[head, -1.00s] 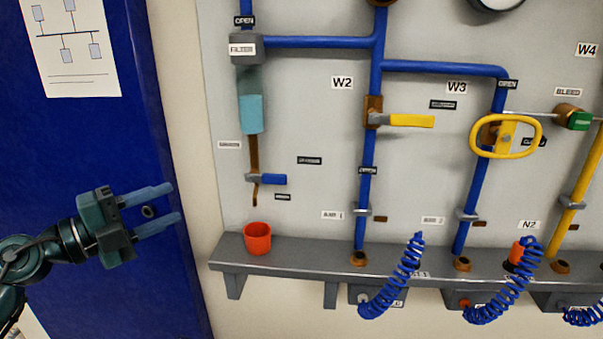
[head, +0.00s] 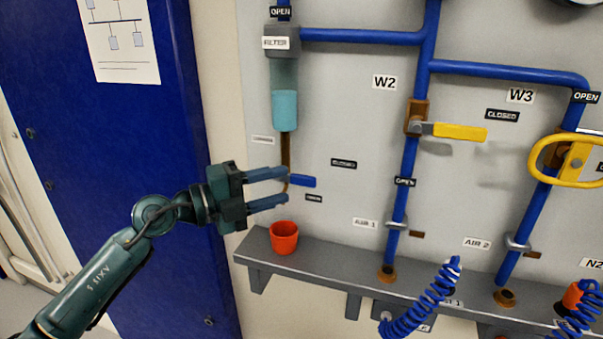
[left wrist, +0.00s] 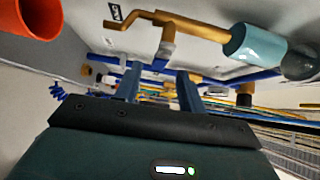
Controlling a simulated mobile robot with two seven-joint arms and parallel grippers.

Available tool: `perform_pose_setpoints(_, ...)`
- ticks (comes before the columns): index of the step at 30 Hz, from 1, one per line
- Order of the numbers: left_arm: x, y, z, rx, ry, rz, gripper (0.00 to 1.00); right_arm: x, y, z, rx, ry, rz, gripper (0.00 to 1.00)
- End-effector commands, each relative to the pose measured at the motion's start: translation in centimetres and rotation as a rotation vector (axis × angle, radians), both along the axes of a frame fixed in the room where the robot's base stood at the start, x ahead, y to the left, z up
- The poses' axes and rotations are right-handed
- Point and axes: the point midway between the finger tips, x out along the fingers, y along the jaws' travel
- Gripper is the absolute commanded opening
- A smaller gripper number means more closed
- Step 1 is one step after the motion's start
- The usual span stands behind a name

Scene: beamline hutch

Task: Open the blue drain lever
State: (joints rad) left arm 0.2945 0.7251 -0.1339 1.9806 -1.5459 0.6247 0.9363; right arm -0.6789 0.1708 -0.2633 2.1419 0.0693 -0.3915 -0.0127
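The blue drain lever (head: 303,181) sticks out to the right from the thin brown drain pipe (head: 286,150) below the filter bowl (head: 285,110). My left gripper (head: 286,186) is open and empty, its fingers pointing right toward the lever. Its fingertips overlap the pipe and the lever's left end in the head view; I cannot tell whether they touch. In the left wrist view the two fingers (left wrist: 158,76) are spread apart below the brass drain pipe (left wrist: 185,25). The lever's valve body is partly hidden by the upper finger. My right gripper is not in view.
An orange cup (head: 284,238) stands on the grey shelf (head: 340,283) just below my left gripper. A yellow lever (head: 460,132) and a yellow oval handle (head: 535,160) are farther right. A blue cabinet (head: 160,200) stands at left. The panel right of the drain lever is fairly clear.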

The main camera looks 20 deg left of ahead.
Motion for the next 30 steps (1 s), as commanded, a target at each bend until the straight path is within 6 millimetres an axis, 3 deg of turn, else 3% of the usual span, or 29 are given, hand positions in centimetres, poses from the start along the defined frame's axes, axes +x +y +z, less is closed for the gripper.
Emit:
perform_pose_setpoints(9, 3.3, -3.5, 0.1, -0.002, -0.001, 0.0, 0.4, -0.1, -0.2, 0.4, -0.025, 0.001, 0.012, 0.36)
perform_pose_setpoints(21, 3.8, -4.1, 0.0, 0.001, 0.001, 0.0, 0.4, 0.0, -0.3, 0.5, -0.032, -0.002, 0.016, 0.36)
perform_pose_setpoints(30, 3.8, -4.1, 0.0, 0.001, 0.001, 0.0, 0.16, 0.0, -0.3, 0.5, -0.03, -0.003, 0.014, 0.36)
